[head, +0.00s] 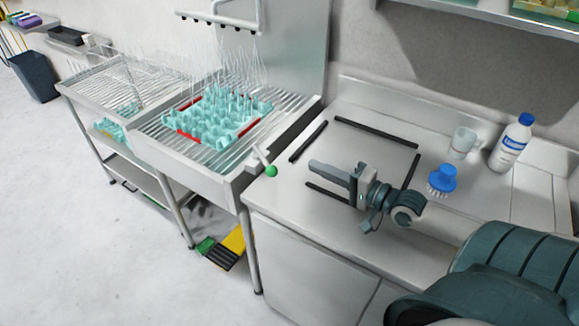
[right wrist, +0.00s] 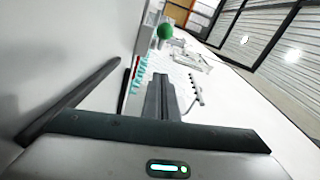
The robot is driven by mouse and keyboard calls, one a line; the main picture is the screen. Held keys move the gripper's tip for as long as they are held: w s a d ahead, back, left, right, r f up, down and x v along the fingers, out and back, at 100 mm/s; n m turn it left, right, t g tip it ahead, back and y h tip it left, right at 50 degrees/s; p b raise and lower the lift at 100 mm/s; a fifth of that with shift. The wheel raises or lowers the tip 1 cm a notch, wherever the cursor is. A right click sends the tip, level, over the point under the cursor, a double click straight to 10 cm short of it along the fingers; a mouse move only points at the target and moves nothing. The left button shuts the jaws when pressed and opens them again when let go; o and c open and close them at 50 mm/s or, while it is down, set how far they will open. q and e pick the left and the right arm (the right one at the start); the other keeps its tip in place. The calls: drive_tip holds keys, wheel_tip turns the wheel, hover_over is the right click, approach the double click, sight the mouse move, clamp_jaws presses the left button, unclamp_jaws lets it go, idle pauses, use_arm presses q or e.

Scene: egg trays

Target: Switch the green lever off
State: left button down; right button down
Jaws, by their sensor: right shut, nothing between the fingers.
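The green lever knob (head: 271,171) sits on a short pale rod at the right front corner of the spray rack unit, by the steel counter's left edge. My left gripper is not in view.
A teal egg tray (head: 222,125) lies on the slatted rack under water jets. Black bars (head: 375,132) mark a rectangle on the counter. A blue brush (head: 441,181), a clear cup (head: 462,142) and a white bottle (head: 511,143) stand at the right. The counter's front left is clear.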

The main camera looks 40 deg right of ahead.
sight(263, 159)
drive_tip(key=p+x, duration=0.1)
drive_tip(key=x, duration=0.4)
drive_tip(key=shift+w+a+r, duration=0.1)
drive_tip(key=shift+w+a, duration=0.05)
drive_tip(key=shift+w, duration=0.25)
drive_tip(key=shift+w+a+p, duration=0.2)
drive_tip(key=shift+a+p, duration=0.15)
drive_tip(key=shift+p, duration=0.1)
drive_tip(key=shift+s+a+f+p, duration=0.1)
drive_tip(key=shift+a+f+p, duration=0.1)
drive_tip(key=shift+a+p, duration=0.4)
drive_tip(key=shift+s+a+f+p, duration=0.1)
drive_tip(key=shift+a+f+p, duration=0.1)
drive_tip(key=shift+a, duration=0.7)
drive_tip(key=shift+a+f, duration=0.15)
drive_tip(key=shift+a, duration=0.05)
